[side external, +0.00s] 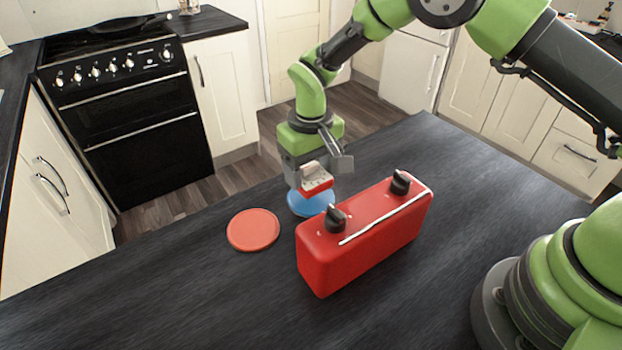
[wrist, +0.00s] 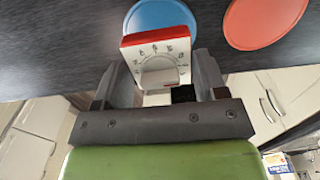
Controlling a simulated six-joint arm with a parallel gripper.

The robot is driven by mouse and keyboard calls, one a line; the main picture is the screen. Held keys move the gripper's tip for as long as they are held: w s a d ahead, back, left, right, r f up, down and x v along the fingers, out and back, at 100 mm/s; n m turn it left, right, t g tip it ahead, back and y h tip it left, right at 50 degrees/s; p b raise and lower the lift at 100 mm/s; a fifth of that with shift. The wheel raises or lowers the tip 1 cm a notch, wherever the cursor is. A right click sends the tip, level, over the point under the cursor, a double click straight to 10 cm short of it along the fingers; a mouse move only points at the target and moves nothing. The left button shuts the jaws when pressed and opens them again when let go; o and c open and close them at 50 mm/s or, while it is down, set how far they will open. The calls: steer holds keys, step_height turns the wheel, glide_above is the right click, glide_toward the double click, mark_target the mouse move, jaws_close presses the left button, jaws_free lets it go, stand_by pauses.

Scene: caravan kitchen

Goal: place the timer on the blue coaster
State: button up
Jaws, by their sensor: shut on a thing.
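The timer (side external: 317,181) is a small red and white block with a dial. In the wrist view the timer (wrist: 158,58) sits between the two fingers of my gripper (wrist: 160,80), which is shut on it. In the side view my gripper (side external: 318,172) points down and holds the timer over or close to the blue coaster (side external: 309,204). The blue coaster (wrist: 160,14) also shows just beyond the timer in the wrist view, partly hidden by it. I cannot tell the gap between timer and coaster.
A red box with two black knobs (side external: 365,235) stands on the dark worktop (side external: 180,300) right beside the blue coaster. A red-orange coaster (side external: 253,230) lies to the left; it also shows in the wrist view (wrist: 262,20). The worktop's front left is clear.

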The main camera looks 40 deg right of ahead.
mark_target(311, 172)
steer(key=shift+f, duration=1.4)
steer(key=shift+f, duration=0.15)
steer(key=o, duration=1.1)
